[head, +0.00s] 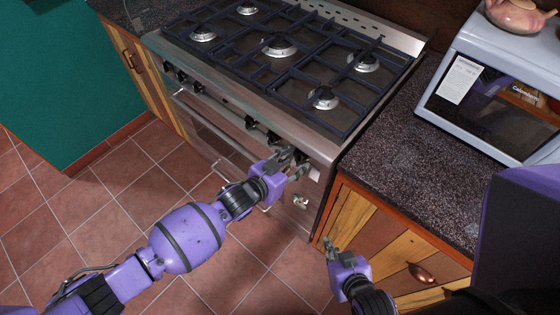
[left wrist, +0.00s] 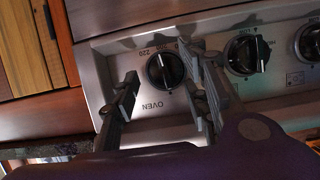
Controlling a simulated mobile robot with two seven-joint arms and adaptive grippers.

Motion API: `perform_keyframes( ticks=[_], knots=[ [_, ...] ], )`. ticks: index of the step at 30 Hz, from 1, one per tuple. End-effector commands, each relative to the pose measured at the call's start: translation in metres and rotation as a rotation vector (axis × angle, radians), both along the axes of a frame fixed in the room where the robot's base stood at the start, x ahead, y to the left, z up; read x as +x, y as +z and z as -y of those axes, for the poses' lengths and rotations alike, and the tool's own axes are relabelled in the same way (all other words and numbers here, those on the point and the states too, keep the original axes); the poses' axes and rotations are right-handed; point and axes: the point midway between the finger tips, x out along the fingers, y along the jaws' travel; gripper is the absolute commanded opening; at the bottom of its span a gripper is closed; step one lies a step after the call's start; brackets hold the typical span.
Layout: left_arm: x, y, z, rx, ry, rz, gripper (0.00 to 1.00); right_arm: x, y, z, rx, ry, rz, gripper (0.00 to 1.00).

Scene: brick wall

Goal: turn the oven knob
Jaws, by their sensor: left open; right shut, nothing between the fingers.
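The oven knob (left wrist: 166,71) is a round black dial with a silver bar, on a metal panel marked OVEN and shown upside down in the left wrist view. My left gripper (head: 292,163) is at the right end of the stove's front panel. In the left wrist view its open fingers (left wrist: 157,64) lie on either side of the knob; I cannot tell whether they touch it. In the head view the gripper hides the knob. My right gripper (head: 330,246) is shut and empty, lower down before the wooden cabinet.
Another black knob (left wrist: 247,53) sits close to the right finger in the left wrist view. The stove top (head: 278,80) carries dark grates. A dark counter (head: 395,150) with a microwave (head: 460,105) is at right. The tiled floor (head: 110,200) at left is clear.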

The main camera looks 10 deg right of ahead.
Motion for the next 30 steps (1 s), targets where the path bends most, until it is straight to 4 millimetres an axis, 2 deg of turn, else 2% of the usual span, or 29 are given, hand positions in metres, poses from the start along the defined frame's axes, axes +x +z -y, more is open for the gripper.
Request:
perform_keyframes(
  ticks=[9,15,21,30],
  knots=[
    [-0.038,0.024,-0.049,0.002,0.0,-0.003,0.42,0.002,0.001,0.001,-0.002,0.002,0.002,0.0],
    [-0.057,0.036,-0.072,0.001,0.0,-0.004,0.42,0.002,0.001,0.001,-0.002,0.002,0.003,0.0],
    [-0.063,0.041,-0.08,0.002,-0.001,-0.003,0.42,0.002,0.001,0.001,-0.002,0.002,0.003,0.0],
    [-0.063,0.04,-0.081,0.004,0.0,-0.002,0.42,0.001,-0.001,0.001,-0.002,0.002,0.0,0.0]
  ],
)
